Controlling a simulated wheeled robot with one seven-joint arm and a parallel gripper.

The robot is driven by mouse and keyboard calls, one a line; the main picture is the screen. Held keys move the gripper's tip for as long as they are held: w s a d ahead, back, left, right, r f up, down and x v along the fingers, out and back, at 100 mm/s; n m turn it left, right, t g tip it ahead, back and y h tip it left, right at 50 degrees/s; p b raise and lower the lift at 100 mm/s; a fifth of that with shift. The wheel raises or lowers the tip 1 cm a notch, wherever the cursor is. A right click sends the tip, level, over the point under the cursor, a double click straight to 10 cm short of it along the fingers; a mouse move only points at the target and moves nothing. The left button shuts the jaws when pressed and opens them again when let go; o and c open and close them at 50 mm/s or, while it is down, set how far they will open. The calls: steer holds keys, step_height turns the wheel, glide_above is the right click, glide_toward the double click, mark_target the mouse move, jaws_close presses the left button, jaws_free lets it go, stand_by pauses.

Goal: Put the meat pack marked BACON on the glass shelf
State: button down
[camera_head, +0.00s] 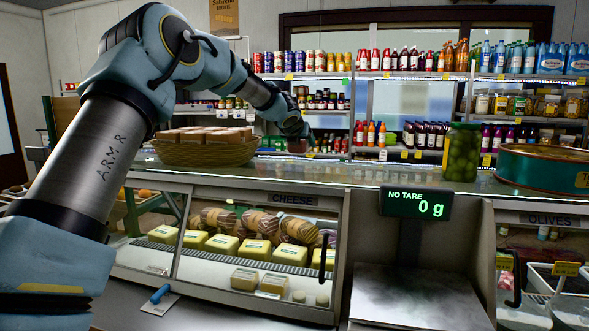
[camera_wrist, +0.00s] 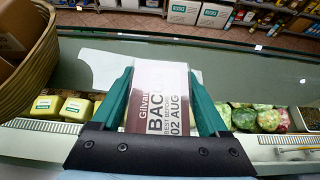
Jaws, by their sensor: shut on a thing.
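The meat pack marked BACON (camera_wrist: 160,95) is between the two green fingers of my gripper (camera_wrist: 160,78) in the wrist view, its white and dark red label facing the camera. My gripper is shut on it. In the head view my gripper (camera_head: 297,133) is small and far off, with the reddish-brown pack (camera_head: 297,145) at its end, above the counter top. The glass shelf (camera_head: 335,173) runs along the top of the counter. It also shows in the wrist view (camera_wrist: 245,72) beneath and beyond the pack. I cannot tell whether the pack touches the glass.
A wicker basket (camera_head: 207,154) with brown blocks stands on the glass left of my gripper; it is close by in the wrist view (camera_wrist: 42,62). A pickle jar (camera_head: 462,152) and a green round tin (camera_head: 540,168) stand to the right. The glass between is clear.

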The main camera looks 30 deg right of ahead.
mark_target(301, 171)
step_height(301, 171, down, 7)
steer(key=shift+r+b, duration=0.2)
steer(key=shift+b, duration=1)
steer(key=shift+f, duration=0.15)
jaws_free()
steer(key=shift+s+a+r, duration=0.1)
steer(key=shift+r, duration=0.1)
steer(key=b+v, duration=0.2)
steer(key=v, duration=0.9)
steer(key=shift+s+a+r, duration=0.2)
steer(key=shift+s, duration=0.05)
